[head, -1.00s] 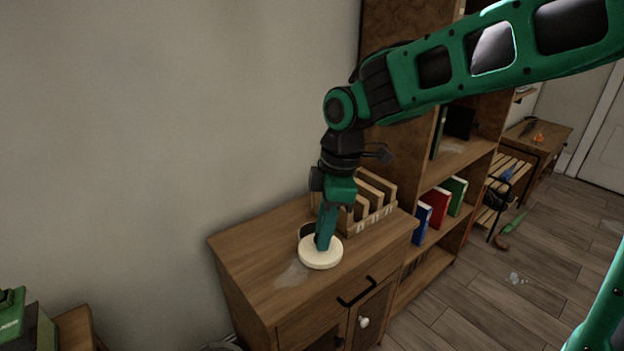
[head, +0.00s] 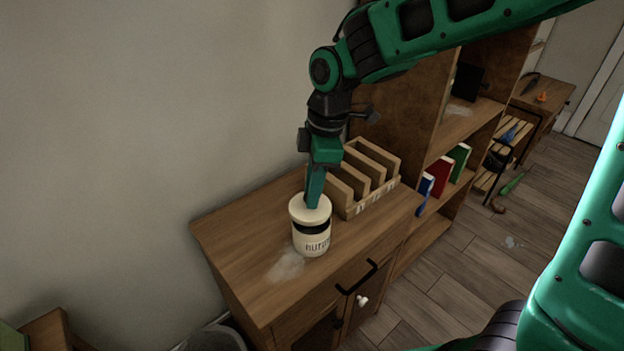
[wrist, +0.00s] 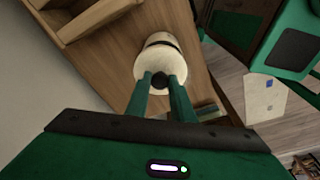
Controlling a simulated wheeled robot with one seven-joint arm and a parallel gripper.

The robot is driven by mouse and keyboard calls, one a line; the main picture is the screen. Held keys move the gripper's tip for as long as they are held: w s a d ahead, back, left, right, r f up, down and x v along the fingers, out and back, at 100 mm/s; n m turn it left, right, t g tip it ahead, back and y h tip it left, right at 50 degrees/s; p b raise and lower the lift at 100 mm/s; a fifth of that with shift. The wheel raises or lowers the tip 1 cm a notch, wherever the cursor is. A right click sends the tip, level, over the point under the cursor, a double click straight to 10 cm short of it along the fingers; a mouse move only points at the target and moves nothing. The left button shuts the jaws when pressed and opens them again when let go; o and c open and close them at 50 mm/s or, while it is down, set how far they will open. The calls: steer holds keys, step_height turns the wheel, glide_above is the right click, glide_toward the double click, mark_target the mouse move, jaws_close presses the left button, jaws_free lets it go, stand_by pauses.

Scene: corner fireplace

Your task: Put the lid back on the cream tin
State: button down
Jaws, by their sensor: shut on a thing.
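The cream tin (head: 312,245) stands upright on the wooden cabinet top, with dark lettering on its front. The round cream lid (head: 297,211) is over the tin, roughly in line with it. A dark band shows between the lid and the tin's body; it looks like the tin's open mouth, with the lid a little above it. My gripper (head: 314,204) points down and is shut on the lid. In the wrist view, the fingertips (wrist: 160,82) close on a dark knob on the lid (wrist: 150,62); the tin is mostly hidden behind the lid.
A wooden slotted rack (head: 365,180) stands on the cabinet (head: 240,240) just behind and right of the tin. A pale smudge (head: 287,265) marks the clear top in front. A bookshelf (head: 470,125) stands to the right, and the wall is close behind.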

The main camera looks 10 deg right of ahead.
steer(key=shift+f, duration=1.8)
steer(key=shift+s+d, duration=0.1)
steer(key=shift+d, duration=0.05)
steer(key=shift+f, duration=0.15)
stand_by(1.1)
steer(key=c, duration=1)
jaws_free()
steer(key=shift+r, duration=3.55)
